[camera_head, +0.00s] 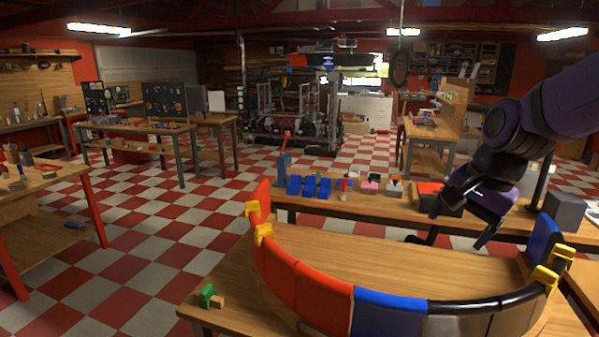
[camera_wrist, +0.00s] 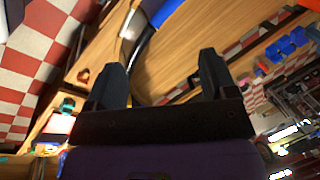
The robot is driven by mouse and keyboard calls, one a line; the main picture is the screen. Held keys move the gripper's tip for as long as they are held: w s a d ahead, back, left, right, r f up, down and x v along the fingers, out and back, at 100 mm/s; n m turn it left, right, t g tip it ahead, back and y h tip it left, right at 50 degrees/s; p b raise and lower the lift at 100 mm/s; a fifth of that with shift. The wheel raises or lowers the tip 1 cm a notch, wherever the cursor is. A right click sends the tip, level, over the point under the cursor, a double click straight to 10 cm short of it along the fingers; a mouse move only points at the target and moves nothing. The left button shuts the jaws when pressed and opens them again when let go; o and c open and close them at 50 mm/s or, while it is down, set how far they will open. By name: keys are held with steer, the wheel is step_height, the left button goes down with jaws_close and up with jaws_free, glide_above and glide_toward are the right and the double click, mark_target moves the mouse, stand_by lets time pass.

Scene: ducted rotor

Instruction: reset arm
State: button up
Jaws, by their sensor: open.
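My gripper (camera_head: 458,221) hangs from my purple and black arm at the right of the head view, above the wooden table and inside the curve of the duct ring. Its two black fingers are spread, with nothing between them. In the wrist view the open fingers (camera_wrist: 163,85) point toward the table top. The curved duct ring (camera_head: 322,292) stands on the near table, made of red, blue, black and grey segments. Yellow clamps (camera_head: 263,233) sit on its left part, and more yellow clamps (camera_head: 543,278) sit at its right end.
A green clamp-like piece (camera_head: 208,295) lies at the near table's left corner. A back bench holds blue bins (camera_head: 310,187), small parts and a dark box (camera_head: 566,211). Another workbench (camera_head: 40,180) stands at left. The checkered floor between them is largely clear.

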steer(key=s+d+r+n+t+h, duration=0.1)
steer(key=s+r+n, duration=0.2)
steer(key=s, duration=0.4)
steer(key=s+d+r+n+t+h, duration=0.1)
steer(key=s+d+r+n, duration=0.1)
steer(key=s+n, duration=0.4)
steer(key=shift+s+r+t, duration=0.4)
steer(key=shift+s+r, duration=0.35)
steer(key=shift+s, duration=0.5)
